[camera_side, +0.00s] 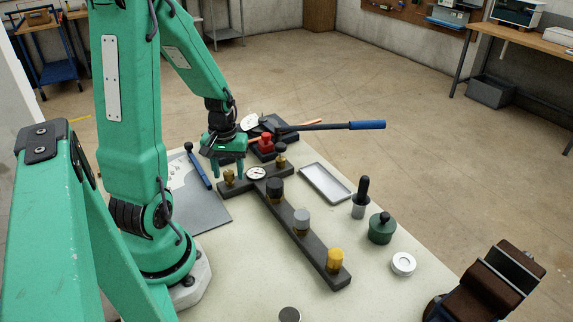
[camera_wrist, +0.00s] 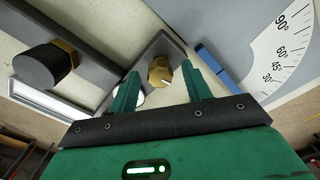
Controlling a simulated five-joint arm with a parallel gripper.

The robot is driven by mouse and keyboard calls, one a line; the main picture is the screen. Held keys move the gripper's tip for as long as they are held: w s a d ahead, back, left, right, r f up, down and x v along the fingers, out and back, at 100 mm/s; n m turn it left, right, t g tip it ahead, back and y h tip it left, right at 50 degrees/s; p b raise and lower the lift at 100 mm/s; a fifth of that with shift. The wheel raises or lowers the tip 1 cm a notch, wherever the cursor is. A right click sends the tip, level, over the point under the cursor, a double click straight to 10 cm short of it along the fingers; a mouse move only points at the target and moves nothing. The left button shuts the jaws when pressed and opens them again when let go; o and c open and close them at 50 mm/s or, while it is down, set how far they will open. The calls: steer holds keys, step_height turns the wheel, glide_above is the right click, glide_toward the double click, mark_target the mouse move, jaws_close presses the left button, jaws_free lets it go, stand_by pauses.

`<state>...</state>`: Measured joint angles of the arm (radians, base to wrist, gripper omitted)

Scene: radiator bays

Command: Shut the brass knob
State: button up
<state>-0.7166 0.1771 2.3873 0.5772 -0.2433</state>
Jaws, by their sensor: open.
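The brass knob (camera_side: 229,177) stands at the near left end of the dark manifold's cross bar in the side view. In the wrist view the brass knob (camera_wrist: 160,72) shows a pale mark on its face and lies between my two finger tips, with a gap on each side. My gripper (camera_side: 228,168) is open, fingers pointing down, just above and around the knob in the side view. It also shows in the wrist view (camera_wrist: 161,70). Whether a finger touches the knob I cannot tell.
A white gauge (camera_side: 256,173), a black knob (camera_side: 275,189), a grey knob (camera_side: 302,219) and a yellow knob (camera_side: 335,259) sit along the manifold (camera_side: 317,252). A blue-handled lever (camera_side: 350,126) reaches across behind. A grey tray (camera_side: 326,183) lies to the right.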

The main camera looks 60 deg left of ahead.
steer(key=shift+c, duration=0.4)
steer(key=c, duration=0.9)
steer(key=shift+m, duration=0.4)
steer(key=m, duration=1.9)
